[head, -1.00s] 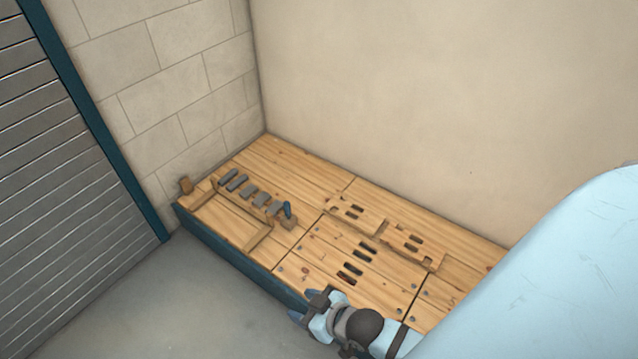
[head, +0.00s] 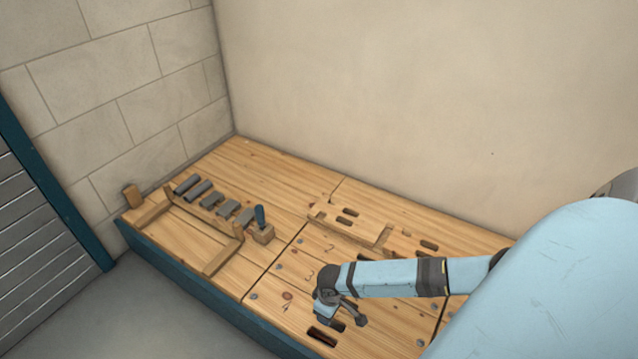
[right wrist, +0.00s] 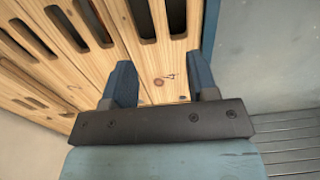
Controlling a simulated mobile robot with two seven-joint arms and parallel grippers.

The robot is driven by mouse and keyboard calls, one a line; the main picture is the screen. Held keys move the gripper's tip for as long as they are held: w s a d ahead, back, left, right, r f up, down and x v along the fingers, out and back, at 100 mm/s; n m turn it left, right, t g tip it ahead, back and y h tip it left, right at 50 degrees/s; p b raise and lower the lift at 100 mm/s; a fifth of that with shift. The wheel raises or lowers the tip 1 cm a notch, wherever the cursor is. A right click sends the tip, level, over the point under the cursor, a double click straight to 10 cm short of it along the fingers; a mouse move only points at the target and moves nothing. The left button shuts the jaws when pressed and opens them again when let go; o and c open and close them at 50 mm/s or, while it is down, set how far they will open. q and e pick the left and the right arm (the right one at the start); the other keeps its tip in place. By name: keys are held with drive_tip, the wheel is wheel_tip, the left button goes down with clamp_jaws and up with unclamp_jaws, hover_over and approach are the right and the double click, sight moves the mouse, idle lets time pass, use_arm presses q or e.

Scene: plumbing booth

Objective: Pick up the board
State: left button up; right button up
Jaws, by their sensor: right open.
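A slotted wooden board (head: 385,236) with a notched edge lies on the wooden bench, toward the wall. My arm partly covers its near side. I cannot tell whether this or the slotted, numbered bench panel (head: 295,283) is the board meant. My right gripper (head: 342,320) is over that panel's front part, near dark slots, pointing down. In the right wrist view its two blue fingers (right wrist: 165,80) are apart with nothing between them. Below them is bare wood with a small dark mark; long slots (right wrist: 160,15) lie beyond. My left gripper is not in view.
On the bench's left part, a wooden rack (head: 225,255) stands beside several grey pieces (head: 212,199) and a block with a blue-handled tool (head: 261,222). A wall (head: 380,100) rises behind. The bench's back left is clear.

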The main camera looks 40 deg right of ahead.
drive_tip(key=b, duration=0.4)
approach(326, 329)
drive_tip(key=f, duration=0.5)
drive_tip(key=shift+s+d+f, duration=0.15)
drive_tip(key=shift+s+d, duration=0.05)
drive_tip(key=shift+d, duration=0.2)
drive_tip(key=f+b, duration=0.2)
drive_tip(key=f, duration=0.1)
drive_tip(key=a+f+b, duration=0.1)
drive_tip(key=f+b, duration=0.1)
drive_tip(key=shift+w, duration=0.2)
drive_tip(key=shift+f, duration=0.2)
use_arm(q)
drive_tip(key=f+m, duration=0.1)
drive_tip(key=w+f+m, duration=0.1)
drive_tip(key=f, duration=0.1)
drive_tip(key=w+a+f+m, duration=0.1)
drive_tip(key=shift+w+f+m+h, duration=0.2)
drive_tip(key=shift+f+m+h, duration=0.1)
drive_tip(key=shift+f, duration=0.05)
use_arm(e)
drive_tip(key=shift+r, duration=0.1)
clamp_jaws()
